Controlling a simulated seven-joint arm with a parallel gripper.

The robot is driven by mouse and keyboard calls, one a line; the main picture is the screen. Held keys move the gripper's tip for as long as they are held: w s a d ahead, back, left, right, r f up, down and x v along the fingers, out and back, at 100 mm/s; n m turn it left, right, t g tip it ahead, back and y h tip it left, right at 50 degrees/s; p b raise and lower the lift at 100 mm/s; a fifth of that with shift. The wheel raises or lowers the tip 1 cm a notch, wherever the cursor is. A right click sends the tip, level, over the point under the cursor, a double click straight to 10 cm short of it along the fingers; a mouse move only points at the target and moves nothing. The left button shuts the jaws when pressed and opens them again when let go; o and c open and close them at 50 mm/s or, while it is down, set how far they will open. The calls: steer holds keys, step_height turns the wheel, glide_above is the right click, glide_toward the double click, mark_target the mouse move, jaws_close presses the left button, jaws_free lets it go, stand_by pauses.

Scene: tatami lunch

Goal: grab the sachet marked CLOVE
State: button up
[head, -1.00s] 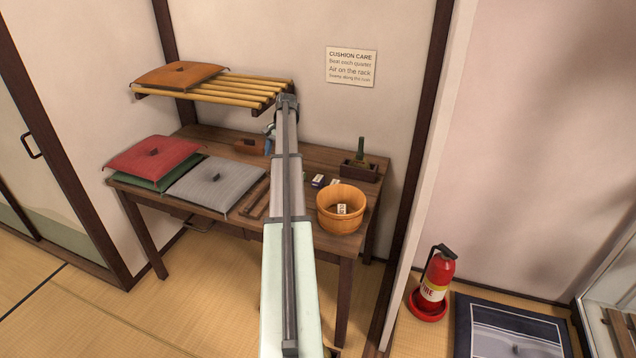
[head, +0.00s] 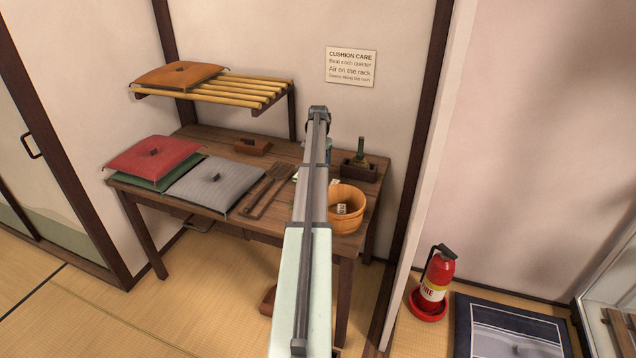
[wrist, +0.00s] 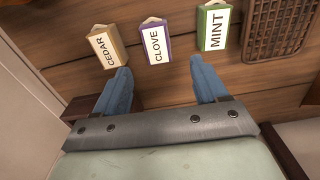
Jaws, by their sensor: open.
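In the wrist view the CLOVE sachet (wrist: 156,43), white-labelled with purple edges, lies on the wooden table between two others. The tan-edged CEDAR sachet (wrist: 108,47) is on its left and the green-edged MINT sachet (wrist: 214,28) on its right. My gripper (wrist: 160,67) is open and empty, its two blue fingers pointing toward the row. The CLOVE sachet sits ahead of the gap between the fingertips, untouched. In the head view my arm hides most of the sachets and the gripper, and I cannot read any sachet label there.
A wooden bucket (head: 352,220) with a small white-labelled item inside stands at the table's right. A brush in a dark tray (head: 359,171) is behind it. Cushions (head: 215,182) fill the table's left, beside wooden beaters (head: 266,190). A slatted rack (head: 225,93) hangs above.

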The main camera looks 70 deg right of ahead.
steer(key=shift+s+a+f, duration=0.1)
steer(key=shift+a+f, duration=0.05)
steer(key=shift+f, duration=1.4)
steer(key=shift+a+f, duration=0.1)
steer(key=shift+f, duration=1.45)
steer(key=c, duration=1.1)
